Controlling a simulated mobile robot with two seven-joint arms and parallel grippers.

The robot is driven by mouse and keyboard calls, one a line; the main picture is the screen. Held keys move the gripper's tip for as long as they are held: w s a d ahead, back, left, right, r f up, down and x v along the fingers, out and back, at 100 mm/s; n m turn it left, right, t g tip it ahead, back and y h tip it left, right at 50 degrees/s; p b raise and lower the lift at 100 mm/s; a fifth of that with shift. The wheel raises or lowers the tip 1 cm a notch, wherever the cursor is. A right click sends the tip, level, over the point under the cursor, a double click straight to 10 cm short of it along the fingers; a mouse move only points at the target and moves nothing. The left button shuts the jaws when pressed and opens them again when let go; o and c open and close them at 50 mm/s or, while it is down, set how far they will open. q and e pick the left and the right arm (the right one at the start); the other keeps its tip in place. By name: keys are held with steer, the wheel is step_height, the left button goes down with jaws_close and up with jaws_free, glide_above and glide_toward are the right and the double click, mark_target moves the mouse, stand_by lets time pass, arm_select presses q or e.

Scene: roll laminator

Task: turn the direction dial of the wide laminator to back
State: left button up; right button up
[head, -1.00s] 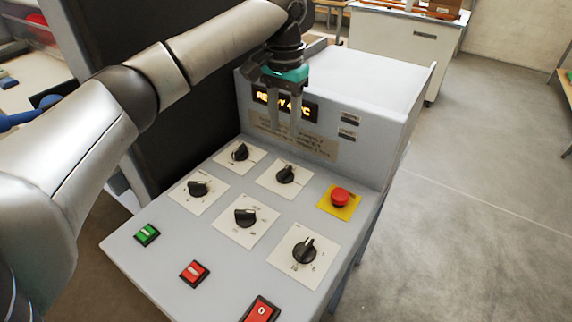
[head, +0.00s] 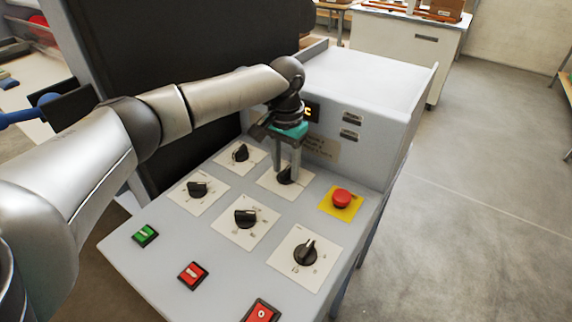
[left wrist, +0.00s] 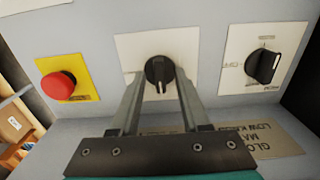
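The wide laminator's sloped control panel (head: 205,255) carries several black dials on white plates. My left gripper (head: 286,172) points down at the back-row dial (head: 284,177) nearest the red emergency button. I cannot tell the exact fingertip height. The dial's pointer line faces down in that view. Its plate labels are too blurred to read, so I cannot tell which dial sets direction. My right gripper is out of view.
Other dials stand close by: back left (head: 240,152), middle row (head: 197,189) and (head: 245,217), front right (head: 305,253). The red emergency button (head: 341,198) is to the right. A display housing (head: 365,150) rises behind. Green (head: 145,235) and red (head: 193,275) switches are in front.

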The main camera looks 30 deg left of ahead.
arm_select(q)
jaws_close()
stand_by(0.3)
steer(key=shift+r, duration=0.1)
